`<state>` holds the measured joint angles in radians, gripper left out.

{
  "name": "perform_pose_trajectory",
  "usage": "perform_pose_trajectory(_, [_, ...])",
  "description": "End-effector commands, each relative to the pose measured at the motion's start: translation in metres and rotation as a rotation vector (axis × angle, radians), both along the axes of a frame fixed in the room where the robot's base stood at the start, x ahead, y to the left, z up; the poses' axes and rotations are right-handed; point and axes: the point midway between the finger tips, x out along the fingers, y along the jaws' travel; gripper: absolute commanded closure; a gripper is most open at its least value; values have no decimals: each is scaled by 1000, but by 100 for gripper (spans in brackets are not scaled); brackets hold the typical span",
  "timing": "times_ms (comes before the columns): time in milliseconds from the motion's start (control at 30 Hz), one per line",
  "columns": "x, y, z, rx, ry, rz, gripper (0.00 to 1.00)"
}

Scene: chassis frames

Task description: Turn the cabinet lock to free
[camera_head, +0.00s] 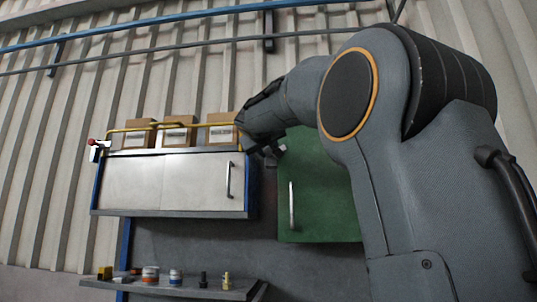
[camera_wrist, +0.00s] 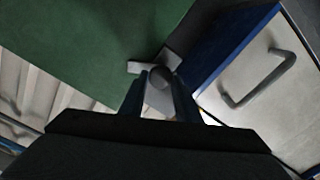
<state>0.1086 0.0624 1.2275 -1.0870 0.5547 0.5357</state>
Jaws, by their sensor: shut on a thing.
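The green cabinet (camera_head: 325,205) hangs on the wall right of centre in the head view, with a pale vertical handle (camera_head: 291,206). Its green face (camera_wrist: 85,40) fills the upper left of the wrist view. The cabinet lock (camera_wrist: 172,60) is a small light-grey piece at the green face's edge, with a round grey part between my fingers. My gripper (camera_wrist: 161,84) is shut on the lock, one finger on each side. In the head view my gripper (camera_head: 268,150) is at the green cabinet's upper left corner, where my arm mostly hides the lock.
A white-doored cabinet (camera_head: 170,183) with blue sides stands close left of the green one; its handle (camera_wrist: 258,80) is near my gripper. Boxes (camera_head: 179,131) and a yellow rail sit above it. A shelf (camera_head: 180,289) below holds small items.

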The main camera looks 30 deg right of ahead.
Motion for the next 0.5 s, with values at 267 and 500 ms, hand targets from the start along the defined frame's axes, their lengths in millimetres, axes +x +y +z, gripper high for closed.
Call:
perform_pose_trajectory(267, [1,0,-1,-217,148,0,93])
perform_pose_trajectory(500, [1,1,-2,-406,276,-1,93])
